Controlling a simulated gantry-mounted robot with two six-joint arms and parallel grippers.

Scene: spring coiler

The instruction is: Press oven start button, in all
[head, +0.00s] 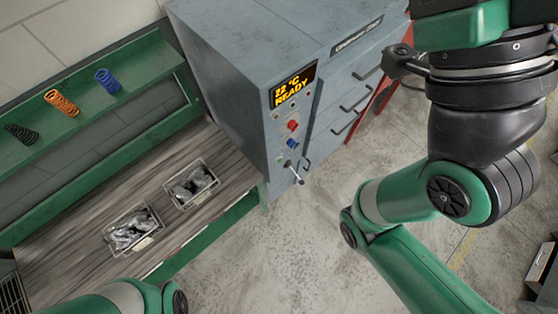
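The oven (235,60) is a blue-grey cabinet at the top middle of the head view. Its lit display (293,85) shows amber text reading "22 °C READY". Below the display are a red button (292,125) and a blue button (291,143), with several small round studs or lamps around them. A lever-like handle (294,172) sticks out lower on the panel. I cannot read labels that tell which button is start. Green links of my arms show at the bottom left and the right; neither gripper is in view.
A wooden bench (75,272) with two clear trays of metal parts (190,184) (132,230) stands left of the oven. A green shelf (85,85) holds black, orange and blue springs. Drawers (350,90) adjoin the oven's right side. The floor before it is clear.

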